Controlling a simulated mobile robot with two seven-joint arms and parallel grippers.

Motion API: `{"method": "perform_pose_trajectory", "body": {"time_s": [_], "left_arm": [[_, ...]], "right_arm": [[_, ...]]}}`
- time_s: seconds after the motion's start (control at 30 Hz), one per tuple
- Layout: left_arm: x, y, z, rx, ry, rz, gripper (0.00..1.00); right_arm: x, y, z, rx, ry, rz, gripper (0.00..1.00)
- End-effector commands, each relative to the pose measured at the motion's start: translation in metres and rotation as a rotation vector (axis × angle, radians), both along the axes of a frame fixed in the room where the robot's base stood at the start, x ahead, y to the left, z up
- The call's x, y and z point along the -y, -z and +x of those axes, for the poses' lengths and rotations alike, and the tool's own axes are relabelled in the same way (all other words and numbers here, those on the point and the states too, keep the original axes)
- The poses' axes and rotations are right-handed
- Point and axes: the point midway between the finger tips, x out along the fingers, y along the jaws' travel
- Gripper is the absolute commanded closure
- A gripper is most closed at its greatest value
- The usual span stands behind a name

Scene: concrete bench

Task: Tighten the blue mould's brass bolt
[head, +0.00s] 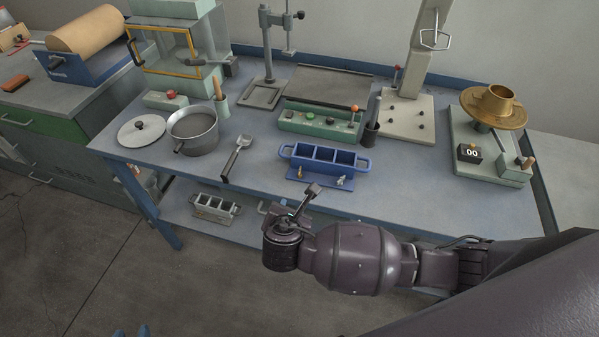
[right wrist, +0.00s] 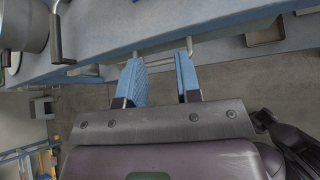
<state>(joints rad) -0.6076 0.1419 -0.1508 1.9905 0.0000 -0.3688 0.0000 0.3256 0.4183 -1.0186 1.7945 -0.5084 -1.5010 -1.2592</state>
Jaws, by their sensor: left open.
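The blue mould (head: 288,152) stands upright on the bench near its front edge. It has three open compartments and a handle at each end. A small brass-coloured bolt (head: 301,170) shows low at its front left, and a paler, silvery one (head: 342,181) at its front right. My right gripper (right wrist: 157,62) is open and empty in the right wrist view, its blue fingers below the bench edge. In the head view its arm reaches in from the right, in front of the mould, and its fingers are hidden. My left gripper (head: 131,332) shows only its blue fingertips at the bottom edge, over the floor.
A scoop (head: 237,157), a pot (head: 193,131) and a lid (head: 142,131) lie left of the mould. A green control box (head: 318,122) stands behind it. A grey mould (head: 215,207) sits on the lower shelf. The bench right of the blue mould is clear.

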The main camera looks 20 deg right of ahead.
Motion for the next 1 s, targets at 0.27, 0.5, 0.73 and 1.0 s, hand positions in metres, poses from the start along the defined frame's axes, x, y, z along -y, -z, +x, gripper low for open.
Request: {"method": "perform_pose_trajectory", "body": {"time_s": [0.27, 0.5, 0.73, 1.0], "left_arm": [[0.0, -0.005, 0.006, 0.012, 0.003, 0.001, 0.58], [0.0, 0.0, 0.006, 0.01, 0.003, 0.001, 0.58], [0.0, 0.01, 0.003, -0.001, 0.002, 0.001, 0.58], [-0.001, 0.022, -0.005, -0.02, -0.001, 0.002, 0.58]], "right_arm": [[0.012, -0.03, 0.019, 0.045, -0.063, -0.353, 0.69], [0.022, -0.024, 0.036, 0.047, -0.064, -0.383, 0.69], [0.038, -0.008, 0.068, 0.044, -0.064, -0.379, 0.69], [0.054, 0.006, 0.098, 0.045, -0.065, -0.377, 0.69]]}}
